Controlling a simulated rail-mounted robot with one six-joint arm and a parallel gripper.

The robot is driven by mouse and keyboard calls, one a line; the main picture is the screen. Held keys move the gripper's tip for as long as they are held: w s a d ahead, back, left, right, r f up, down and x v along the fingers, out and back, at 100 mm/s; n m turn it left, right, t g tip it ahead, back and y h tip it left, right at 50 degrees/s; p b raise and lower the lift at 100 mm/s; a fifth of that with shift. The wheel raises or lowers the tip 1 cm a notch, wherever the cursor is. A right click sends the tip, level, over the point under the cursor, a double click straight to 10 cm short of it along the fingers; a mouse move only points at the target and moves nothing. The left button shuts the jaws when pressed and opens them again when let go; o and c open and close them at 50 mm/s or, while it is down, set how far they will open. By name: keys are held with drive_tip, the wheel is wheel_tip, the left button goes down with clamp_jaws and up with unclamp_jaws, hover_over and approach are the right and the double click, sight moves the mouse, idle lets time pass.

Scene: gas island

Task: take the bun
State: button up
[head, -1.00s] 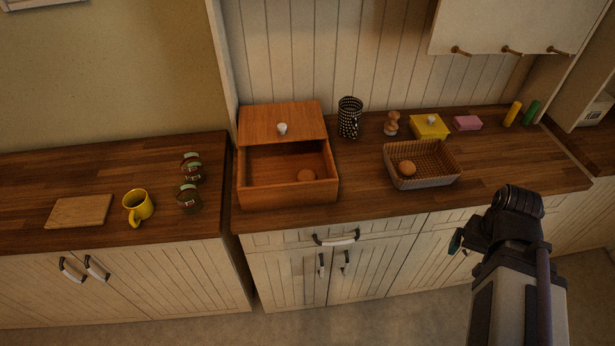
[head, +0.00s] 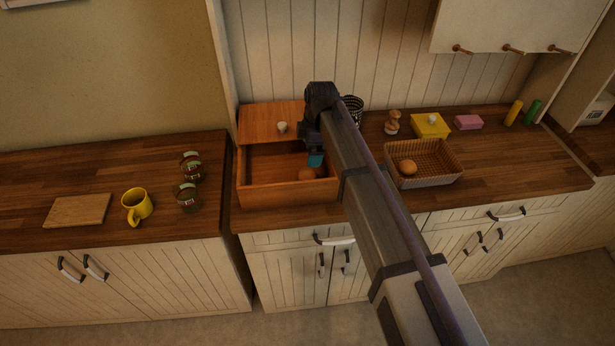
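A round brown bun (head: 307,174) lies inside the open wooden bread box (head: 288,193), near its front right. The bread box's lid (head: 265,123) is at the back of the box, leaving the front open. My gripper (head: 315,160) points down over the right part of the box, just above the first bun. Its fingers are small and mostly hidden by the wrist, so I cannot see whether they are open or touching the bun.
A dark checked mug (head: 353,107) stands right behind my arm. A wooden shaker (head: 392,122), a yellow box (head: 430,126) and a pink block (head: 467,122) stand farther right. On the left counter are a yellow mug (head: 137,206), jars (head: 187,196) and a board (head: 78,210).

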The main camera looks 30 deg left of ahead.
sight(309, 172)
drive_tip(key=f+b, duration=0.6)
drive_tip(key=f, duration=0.1)
drive_tip(key=f+b, duration=0.3)
drive_tip(key=shift+s+a+f+b, duration=0.3)
drive_tip(key=shift+a+f+b, duration=0.05)
drive_tip(key=shift+a+b, duration=0.05)
drive_tip(key=shift+r, duration=0.25)
drive_tip(key=c, duration=1)
